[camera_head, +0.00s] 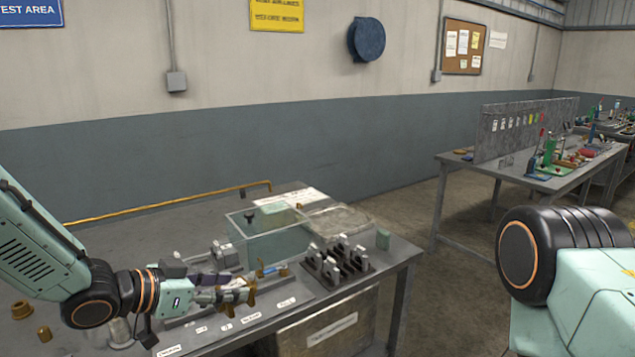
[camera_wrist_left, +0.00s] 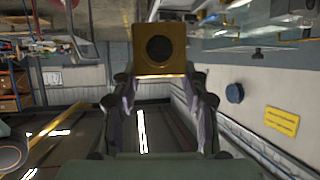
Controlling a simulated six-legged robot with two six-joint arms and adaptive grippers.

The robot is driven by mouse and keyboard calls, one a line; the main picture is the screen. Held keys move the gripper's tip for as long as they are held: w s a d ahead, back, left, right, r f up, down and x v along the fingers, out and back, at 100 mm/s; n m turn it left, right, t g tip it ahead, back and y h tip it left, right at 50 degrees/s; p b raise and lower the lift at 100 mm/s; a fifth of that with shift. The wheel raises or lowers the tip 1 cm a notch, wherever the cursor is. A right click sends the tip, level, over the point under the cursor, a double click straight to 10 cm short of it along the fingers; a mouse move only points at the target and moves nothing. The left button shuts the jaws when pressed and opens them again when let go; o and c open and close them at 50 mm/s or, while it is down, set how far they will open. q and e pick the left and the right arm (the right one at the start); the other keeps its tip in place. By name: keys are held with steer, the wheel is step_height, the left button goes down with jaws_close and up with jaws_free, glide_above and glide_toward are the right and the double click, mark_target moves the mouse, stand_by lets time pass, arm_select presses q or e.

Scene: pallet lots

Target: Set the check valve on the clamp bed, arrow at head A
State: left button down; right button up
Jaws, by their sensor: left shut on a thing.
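My left gripper (camera_head: 240,293) is over the front of the near bench. It is shut on a brass check valve (camera_head: 251,291), which it holds close above the labelled front strip. In the left wrist view the valve (camera_wrist_left: 160,48) is a square brass body with a dark round port facing the camera, between the fingertips (camera_wrist_left: 160,82). I cannot make out its arrow. A grey block (camera_head: 224,254) behind the gripper seems part of the clamp bed; the arm and gripper hide much of this area, and I cannot read which head is A. My right gripper is out of view.
A clear tank (camera_head: 268,241) stands behind the gripper. Loose brass pieces (camera_head: 21,309) lie at the left. Another bench (camera_head: 560,180) stands far right.

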mark_target(217, 304)
arm_select(q)
steer(key=shift+s+a+f+m+g+h, duration=0.15)
steer(key=shift+s+a+f+m+h, duration=0.1)
steer(key=shift+s+f, duration=0.3)
steer(key=shift+s+a+f+m+g+h, duration=0.15)
steer(key=shift+s+f+h, duration=0.15)
steer(key=shift+f, duration=0.4)
steer(key=s+f+m+b, duration=0.1)
steer(key=s+f+b, duration=0.3)
steer(key=s+f, duration=0.3)
steer(key=s+a, duration=0.1)
steer(key=s, duration=0.4)
steer(key=shift+s+g+b, duration=0.35)
steer(key=shift+g+b, duration=0.05)
steer(key=shift+s+d, duration=0.1)
